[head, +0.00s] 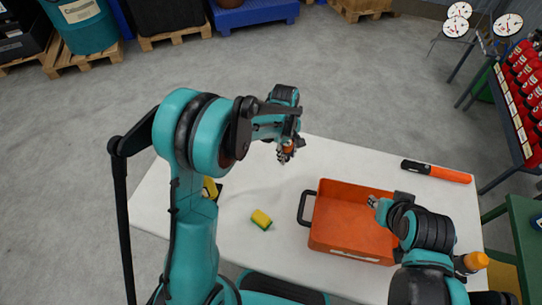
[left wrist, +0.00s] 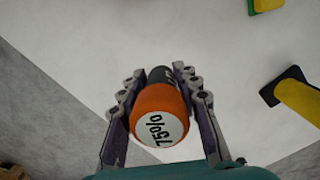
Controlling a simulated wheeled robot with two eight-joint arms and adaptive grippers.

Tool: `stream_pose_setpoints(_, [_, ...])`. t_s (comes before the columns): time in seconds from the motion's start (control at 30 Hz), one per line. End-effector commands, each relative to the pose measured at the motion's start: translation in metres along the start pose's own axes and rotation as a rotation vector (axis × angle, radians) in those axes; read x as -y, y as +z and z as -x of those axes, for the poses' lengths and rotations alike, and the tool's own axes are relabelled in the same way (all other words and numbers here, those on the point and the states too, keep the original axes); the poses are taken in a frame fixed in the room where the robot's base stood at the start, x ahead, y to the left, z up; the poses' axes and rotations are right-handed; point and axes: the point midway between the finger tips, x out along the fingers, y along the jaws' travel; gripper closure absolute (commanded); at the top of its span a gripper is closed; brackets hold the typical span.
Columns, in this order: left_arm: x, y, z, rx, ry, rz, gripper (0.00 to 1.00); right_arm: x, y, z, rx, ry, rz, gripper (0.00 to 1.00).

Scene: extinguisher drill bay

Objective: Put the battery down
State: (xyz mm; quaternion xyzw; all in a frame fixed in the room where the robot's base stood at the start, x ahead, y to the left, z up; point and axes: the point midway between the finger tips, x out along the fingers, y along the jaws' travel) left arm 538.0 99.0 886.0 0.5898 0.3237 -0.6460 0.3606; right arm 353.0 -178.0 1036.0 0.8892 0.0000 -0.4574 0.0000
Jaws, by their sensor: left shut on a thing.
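The battery (left wrist: 160,115) is a cylinder with an orange end marked "75%" and a dark far part. My left gripper (head: 287,155) is shut on it, with a finger on each side in the left wrist view. In the head view the battery shows only as a small orange patch at the fingers, over the far edge of the white table (head: 170,220). I cannot tell whether it touches the table. My right gripper (head: 375,202) is over the orange bin (head: 335,190); its fingers are too small to read.
A yellow and green sponge (head: 261,220) lies left of the bin. A yellow and black item (left wrist: 298,103) lies further left, partly behind my left arm in the head view. An orange and black torch (head: 437,172) lies at the right. White table is bare around the sponge.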

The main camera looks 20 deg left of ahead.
Motion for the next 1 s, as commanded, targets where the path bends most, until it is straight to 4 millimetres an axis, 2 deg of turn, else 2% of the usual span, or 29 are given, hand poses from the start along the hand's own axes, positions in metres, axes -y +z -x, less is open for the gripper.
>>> stream_pose_setpoints(0.1, [-0.018,0.008,0.003,0.009,0.017,0.182,1.00,0.000,-0.002,0.003,0.000,0.000,0.000,0.71])
stream_pose_setpoints(0.2, [-0.029,0.013,0.003,0.018,0.027,0.297,1.00,0.000,-0.003,0.004,0.000,0.000,0.000,0.71])
stream_pose_setpoints(0.37, [-0.036,0.013,0.001,0.024,0.034,0.391,1.00,0.000,-0.002,0.003,0.000,0.000,0.000,0.71])
stream_pose_setpoints(0.47, [-0.035,-0.002,-0.007,0.025,0.035,0.406,1.00,0.000,0.001,-0.002,0.000,0.000,0.000,0.71])
stream_pose_setpoints(0.8, [-0.026,-0.083,-0.047,0.026,0.035,0.405,1.00,0.000,0.016,-0.022,0.000,0.000,0.000,0.71])
stream_pose_setpoints(1.0, [-0.023,-0.104,-0.056,0.025,0.035,0.401,1.00,0.000,0.018,-0.025,0.000,0.000,0.000,0.71])
